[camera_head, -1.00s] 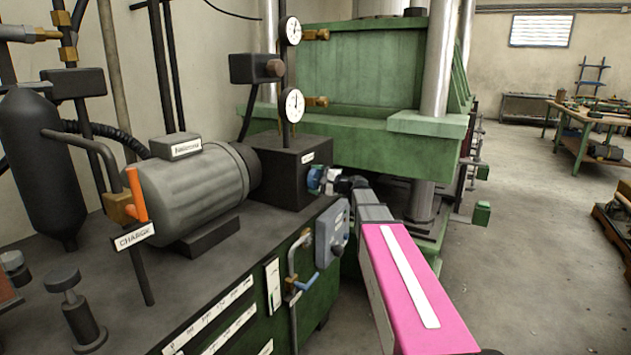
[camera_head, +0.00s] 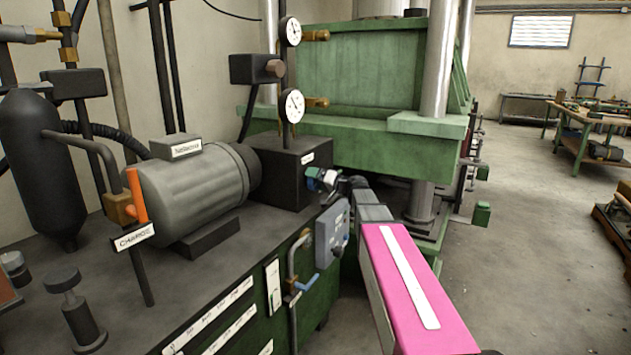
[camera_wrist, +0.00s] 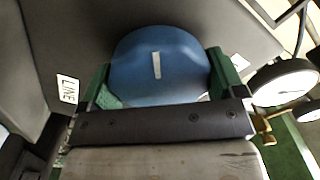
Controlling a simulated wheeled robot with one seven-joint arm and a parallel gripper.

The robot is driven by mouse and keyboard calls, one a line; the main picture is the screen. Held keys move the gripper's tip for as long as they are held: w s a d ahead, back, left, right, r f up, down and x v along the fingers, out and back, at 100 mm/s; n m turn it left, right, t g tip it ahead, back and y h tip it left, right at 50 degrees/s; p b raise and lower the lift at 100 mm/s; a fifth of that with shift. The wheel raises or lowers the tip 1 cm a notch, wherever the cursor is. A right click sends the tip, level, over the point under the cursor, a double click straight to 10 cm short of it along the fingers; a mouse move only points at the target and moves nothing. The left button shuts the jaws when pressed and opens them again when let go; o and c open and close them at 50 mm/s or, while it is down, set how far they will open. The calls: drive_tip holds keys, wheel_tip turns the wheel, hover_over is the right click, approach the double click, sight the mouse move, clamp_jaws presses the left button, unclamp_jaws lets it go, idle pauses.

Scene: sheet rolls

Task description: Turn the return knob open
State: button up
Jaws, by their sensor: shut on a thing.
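A round blue knob (camera_wrist: 160,65) with a short white mark fills the middle of the wrist view. The mark points nearly straight up and down in that picture. My gripper (camera_wrist: 160,82) has its green-padded fingers on either side of the knob and is shut on it. In the head view the knob (camera_head: 312,177) is a small blue patch on the front of the black block (camera_head: 290,165), partly hidden by my gripper (camera_head: 322,180). A white label (camera_wrist: 68,88) beside it in the wrist view appears to read LINE.
A grey control box (camera_head: 331,235) and a blue-handled lever (camera_head: 305,283) are below, close to my arm. The green press (camera_head: 370,150) stands behind.

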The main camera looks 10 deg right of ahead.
drive_tip(key=n, duration=0.4)
drive_tip(key=shift+s+n, duration=0.1)
drive_tip(key=shift+n, duration=0.3)
idle(0.4)
drive_tip(key=o, duration=0.7)
drive_tip(key=shift+c, duration=0.2)
drive_tip(key=v, duration=1)
drive_tip(key=shift+s+d, duration=0.2)
drive_tip(key=shift+d, duration=0.1)
